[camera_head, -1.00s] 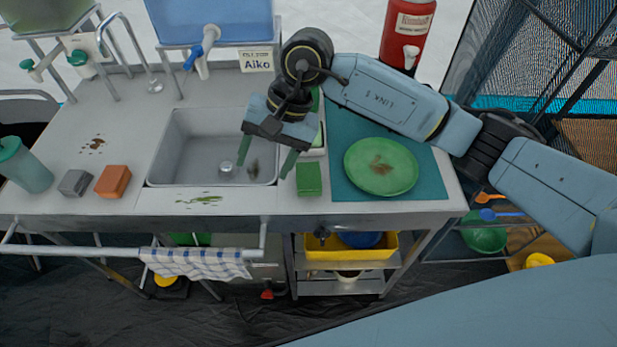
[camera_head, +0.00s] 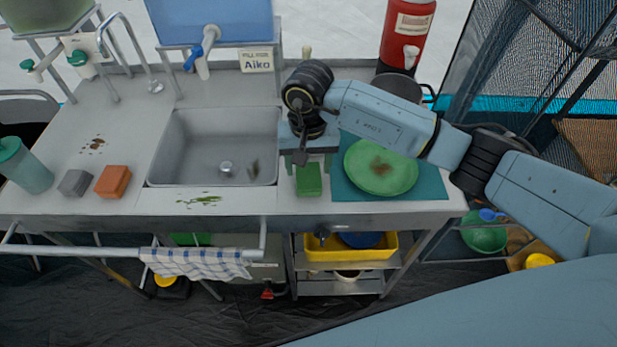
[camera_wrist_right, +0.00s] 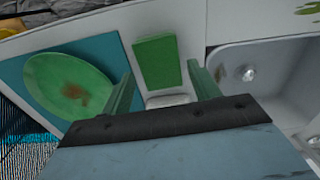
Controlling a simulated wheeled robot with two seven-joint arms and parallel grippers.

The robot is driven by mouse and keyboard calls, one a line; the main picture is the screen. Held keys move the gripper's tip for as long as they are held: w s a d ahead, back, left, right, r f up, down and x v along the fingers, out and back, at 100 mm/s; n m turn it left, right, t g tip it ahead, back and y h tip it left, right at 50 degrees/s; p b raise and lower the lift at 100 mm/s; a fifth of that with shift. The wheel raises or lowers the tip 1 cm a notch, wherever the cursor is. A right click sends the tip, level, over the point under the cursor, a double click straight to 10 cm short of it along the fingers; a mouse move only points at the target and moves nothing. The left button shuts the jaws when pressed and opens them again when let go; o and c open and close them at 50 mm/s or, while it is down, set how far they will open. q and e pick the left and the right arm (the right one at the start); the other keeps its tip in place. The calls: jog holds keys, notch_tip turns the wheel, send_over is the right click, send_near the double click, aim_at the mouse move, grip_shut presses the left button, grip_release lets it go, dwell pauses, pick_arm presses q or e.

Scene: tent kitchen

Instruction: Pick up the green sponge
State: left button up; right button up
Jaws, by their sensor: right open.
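The green sponge (camera_head: 309,179) is a small block on the counter between the sink and the teal mat. My right gripper (camera_head: 307,164) is over the far end of the sponge in the head view, fingers pointing down. In the right wrist view the sponge (camera_wrist_right: 156,61) lies beyond and between the two green fingertips of my right gripper (camera_wrist_right: 162,82), with room on both sides. The gripper is open and empty; I cannot tell its exact height above the counter. My left gripper is not in view.
A green plate (camera_head: 381,167) lies on the teal mat (camera_head: 434,184) right of the sponge. The sink (camera_head: 212,150) is to its left. A grey block (camera_head: 75,183) and an orange block (camera_head: 113,181) sit at the far left. A red dispenser (camera_head: 408,30) stands at the back right.

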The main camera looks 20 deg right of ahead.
aim_at(308, 175)
jog(key=shift+f, duration=2)
jog(key=c, duration=0.7)
jog(key=shift+r, duration=0.1)
notch_tip(308, 175, up, 10)
jog(key=shift+f, duration=0.1)
